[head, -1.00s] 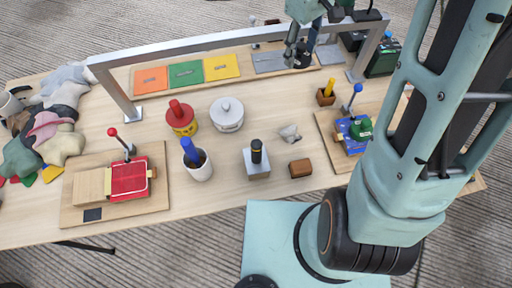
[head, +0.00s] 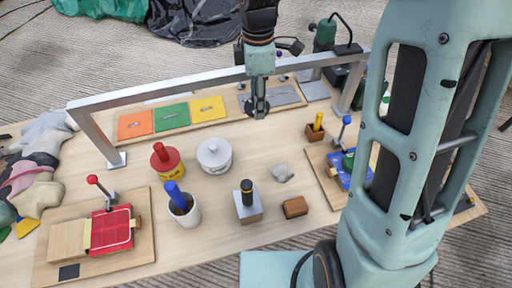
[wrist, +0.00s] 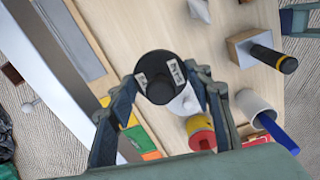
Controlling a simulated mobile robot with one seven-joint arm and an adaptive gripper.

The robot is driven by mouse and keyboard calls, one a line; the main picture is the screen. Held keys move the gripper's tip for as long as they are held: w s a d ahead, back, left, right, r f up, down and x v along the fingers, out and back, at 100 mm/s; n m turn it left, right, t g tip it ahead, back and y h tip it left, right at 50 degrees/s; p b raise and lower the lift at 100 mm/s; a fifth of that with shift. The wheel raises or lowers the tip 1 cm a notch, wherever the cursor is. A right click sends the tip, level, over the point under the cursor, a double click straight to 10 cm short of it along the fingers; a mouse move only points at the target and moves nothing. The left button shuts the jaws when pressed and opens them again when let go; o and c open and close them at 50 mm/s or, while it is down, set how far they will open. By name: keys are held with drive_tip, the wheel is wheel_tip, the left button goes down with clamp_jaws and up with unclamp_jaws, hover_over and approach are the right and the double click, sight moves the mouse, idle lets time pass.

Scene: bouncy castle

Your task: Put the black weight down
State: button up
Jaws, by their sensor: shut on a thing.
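The black weight (wrist: 158,72) is a dark round piece with pale lettered labels on its side, seen end-on in the wrist view. My gripper (wrist: 165,85) is shut on it, one finger on each side. In the head view my gripper (head: 257,105) hangs above the table, near the metal crossbar and right of the yellow plate. The weight is mostly hidden by the fingers there. I cannot tell its exact height above the wood.
A metal crossbar frame (head: 200,78) spans the table. Orange (head: 135,125), green (head: 172,116) and yellow (head: 208,108) plates lie behind it. A white lidded pot (head: 214,156), red-yellow canister (head: 166,162) and black-handled block (head: 248,204) stand in front. Bare wood lies between pot and gripper.

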sight(257, 149)
wheel_tip(257, 149, down, 19)
drive_tip(key=shift+r+b, duration=0.15)
drive_tip(key=shift+b, duration=0.65)
drive_tip(key=shift+f, duration=0.2)
drive_tip(key=o, duration=1.5)
drive_tip(key=shift+r+p, duration=0.6)
drive_tip(key=shift+r, duration=5.6)
